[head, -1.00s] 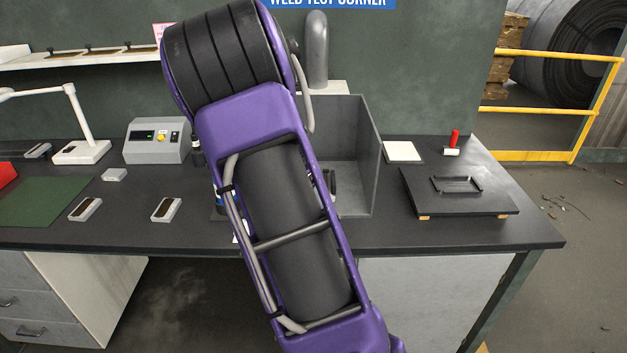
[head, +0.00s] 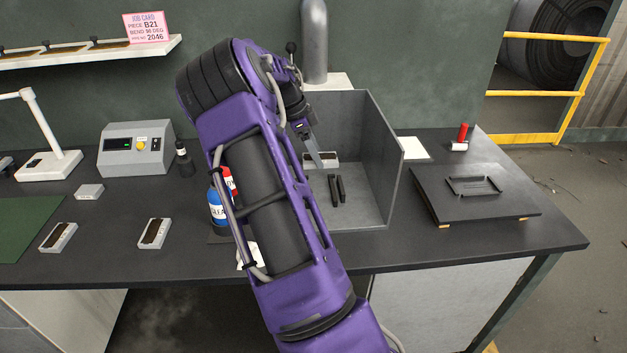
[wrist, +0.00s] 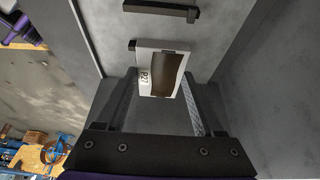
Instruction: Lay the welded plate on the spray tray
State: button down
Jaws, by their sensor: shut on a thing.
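The welded plate (head: 327,162) is a small pale block with a brown face. In the wrist view the plate (wrist: 160,73) carries the label P27 and sits between the fingertips. My gripper (head: 314,148) is shut on it, inside the grey open-fronted spray booth (head: 378,140), toward the back. My gripper also shows in the wrist view (wrist: 160,80). Two black rails (head: 337,190) lie on the booth floor; one rail (wrist: 160,9) shows clear of the plate, and the other is mostly hidden behind it. I cannot tell whether the plate touches anything below.
The booth's side and back walls stand close around my gripper. Blue and red bottles (head: 218,205) are beside my arm on the left. More plates (head: 154,233) lie on the bench. A dark lidded panel (head: 470,200) is on the right.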

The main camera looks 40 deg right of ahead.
aim_at(306, 159)
notch_tip(306, 159, down, 8)
jog(key=shift+f, duration=0.15)
dwell(0.3)
jog(key=shift+f, duration=0.15)
grip_release()
jog(key=shift+s, duration=0.1)
jog(key=v, duration=1.2)
